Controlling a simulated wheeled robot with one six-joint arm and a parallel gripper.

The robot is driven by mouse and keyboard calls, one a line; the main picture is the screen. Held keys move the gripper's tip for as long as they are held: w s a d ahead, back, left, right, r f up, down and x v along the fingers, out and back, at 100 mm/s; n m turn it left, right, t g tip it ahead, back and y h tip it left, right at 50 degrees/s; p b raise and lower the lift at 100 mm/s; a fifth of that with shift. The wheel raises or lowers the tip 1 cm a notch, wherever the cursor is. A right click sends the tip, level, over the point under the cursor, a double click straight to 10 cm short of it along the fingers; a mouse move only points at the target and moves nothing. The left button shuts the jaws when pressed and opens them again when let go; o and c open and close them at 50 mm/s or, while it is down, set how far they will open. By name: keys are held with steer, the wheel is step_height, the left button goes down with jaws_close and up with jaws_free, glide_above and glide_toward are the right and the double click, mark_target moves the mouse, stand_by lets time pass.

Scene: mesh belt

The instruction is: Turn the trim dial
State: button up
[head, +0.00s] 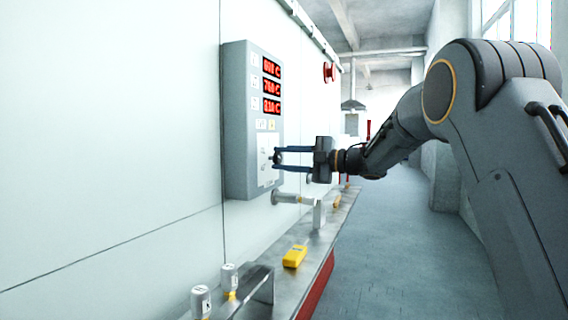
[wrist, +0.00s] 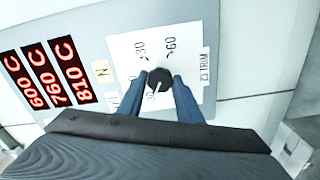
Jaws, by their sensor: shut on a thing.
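The trim dial (wrist: 159,77) is a small dark knob on a white scale plate (wrist: 194,42) marked "TRIM". A short light pointer line shows on the knob, toward the lower part of the wrist picture. Scale marks including 30 and 60 are readable above it; the marks at the left are partly hidden by a finger. My gripper (wrist: 159,82) is shut on the dial, with one blue finger on each side. In the head view my gripper (head: 277,159) reaches in from the right to the lower part of the grey control box (head: 236,120).
Red displays (head: 271,87) sit above the dial; they read 600, 760 and 810 C in the wrist view. A grey pipe stub (head: 287,198) juts out below the box. A yellow device (head: 295,257) and white cylinders (head: 201,300) stand on the ledge. A red button (head: 329,72) is beyond.

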stand_by(0.3)
steer(key=o, duration=1)
steer(key=shift+o, duration=0.2)
steer(key=shift+d, duration=0.1)
steer(key=b+v, duration=0.1)
steer(key=v, duration=0.6)
steer(key=shift+s+d, duration=0.15)
steer(key=shift+d, duration=0.2)
steer(key=shift+r, duration=0.1)
